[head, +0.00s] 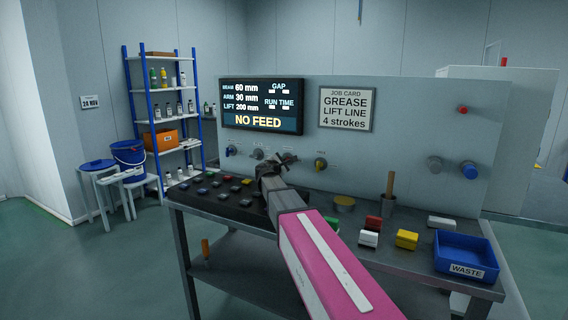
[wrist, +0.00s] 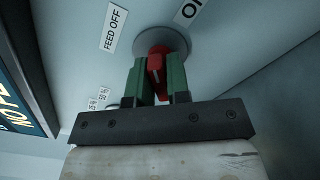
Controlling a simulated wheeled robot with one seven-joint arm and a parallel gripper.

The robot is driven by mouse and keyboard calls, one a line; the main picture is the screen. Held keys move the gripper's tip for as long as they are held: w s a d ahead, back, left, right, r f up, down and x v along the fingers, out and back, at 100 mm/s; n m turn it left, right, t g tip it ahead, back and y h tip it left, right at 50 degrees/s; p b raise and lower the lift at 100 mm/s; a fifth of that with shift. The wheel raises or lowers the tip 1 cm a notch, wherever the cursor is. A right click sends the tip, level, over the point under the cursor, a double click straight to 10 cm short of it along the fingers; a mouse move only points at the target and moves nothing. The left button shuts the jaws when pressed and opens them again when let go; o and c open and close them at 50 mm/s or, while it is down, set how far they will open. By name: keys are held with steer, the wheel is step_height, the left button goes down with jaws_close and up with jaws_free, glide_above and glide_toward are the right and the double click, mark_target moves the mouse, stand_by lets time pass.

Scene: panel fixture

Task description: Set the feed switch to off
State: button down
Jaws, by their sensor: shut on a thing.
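The feed switch is a red knob (wrist: 157,58) on a round grey plate (wrist: 176,36) in the wrist view. A "FEED OFF" label (wrist: 114,27) is left of it. A second label (wrist: 188,12), cut off by the frame edge, is to its upper right. My gripper (wrist: 159,82) is shut on the knob, with a green finger on each side. A pale line on the knob's face is partly visible between the fingers. In the head view my gripper (head: 283,160) is at the panel below the display and hides the switch. The display (head: 262,106) reads "NO FEED".
Other knobs flank my gripper, including a yellow one (head: 320,162) to the right and a blue one (head: 232,151) to the left. Below are a dark button box (head: 225,207), coloured blocks (head: 406,240) and a blue waste bin (head: 466,250) on the bench.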

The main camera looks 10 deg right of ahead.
steer(key=n, duration=0.5)
steer(key=shift+n, duration=2.4)
steer(key=c, duration=1.2)
jaws_free()
steer(key=shift+o, duration=0.2)
steer(key=v, duration=1)
steer(key=shift+s+a, duration=0.1)
steer(key=shift+s, duration=0.15)
steer(key=shift+s+a, duration=0.15)
